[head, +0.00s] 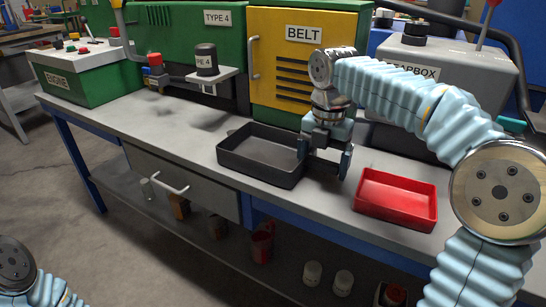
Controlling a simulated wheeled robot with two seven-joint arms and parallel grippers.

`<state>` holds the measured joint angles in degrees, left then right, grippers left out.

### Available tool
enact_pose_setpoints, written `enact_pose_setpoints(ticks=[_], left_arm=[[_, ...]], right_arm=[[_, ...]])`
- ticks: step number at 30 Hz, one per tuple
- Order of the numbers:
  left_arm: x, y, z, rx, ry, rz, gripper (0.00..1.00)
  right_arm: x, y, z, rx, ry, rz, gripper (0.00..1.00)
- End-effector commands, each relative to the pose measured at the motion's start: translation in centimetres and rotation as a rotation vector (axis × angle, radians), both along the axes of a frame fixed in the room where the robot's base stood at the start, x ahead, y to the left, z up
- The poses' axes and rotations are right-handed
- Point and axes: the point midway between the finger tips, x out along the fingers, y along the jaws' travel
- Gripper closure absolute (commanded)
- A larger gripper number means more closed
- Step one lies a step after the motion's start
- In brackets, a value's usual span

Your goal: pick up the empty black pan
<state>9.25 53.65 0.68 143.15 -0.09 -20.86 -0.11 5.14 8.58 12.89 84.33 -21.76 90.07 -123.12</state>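The empty black pan (255,170) sits on the grey workbench, left of the red tray. My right gripper (325,163) points down at the pan's right end. Its two fingers are spread apart, one overlapping the pan's right rim and the other over the bench to the right. I cannot tell whether a finger touches the pan. Part of the pan's right end is hidden behind the gripper. My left arm shows only at the lower left corner, and its gripper is out of view.
A red tray (396,197) stands right of my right gripper on the workbench (120,118). Behind are a yellow BELT cabinet (300,75), a grey gearbox (455,70) and a green engine box (85,75). The bench left of the pan is clear. Cups and jars stand on the shelf below.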

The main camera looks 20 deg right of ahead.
Motion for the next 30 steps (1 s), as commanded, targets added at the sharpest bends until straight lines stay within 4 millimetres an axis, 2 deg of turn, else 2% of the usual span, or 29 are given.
enact_pose_setpoints(ticks=[1,8,16,20,24,26,30], left_arm=[[0.0,0.0,0.0,0.000,0.000,0.000,0.57],[0.0,0.0,0.0,0.000,0.000,0.000,0.57],[0.0,0.0,0.1,0.000,0.001,0.000,0.57],[-0.1,-0.1,0.4,-0.001,0.001,-0.002,0.57],[-0.1,-0.3,1.2,-0.004,0.003,-0.006,0.57],[-0.2,-0.4,1.5,-0.007,0.003,-0.008,0.57],[-0.3,-0.8,2.7,-0.011,0.006,-0.014,0.57]], right_arm=[[0.0,0.0,0.0,0.000,0.000,0.000,0.23],[0.0,0.0,0.0,-0.001,0.001,0.000,0.58],[0.0,0.0,0.2,0.001,-0.001,0.000,0.58],[0.1,0.0,1.2,0.001,-0.002,0.000,0.58],[0.1,0.0,3.8,0.000,-0.004,0.000,0.58],[0.0,1.4,5.0,0.001,-0.004,0.006,0.58],[-0.4,4.4,8.7,0.002,-0.004,0.008,0.58]])
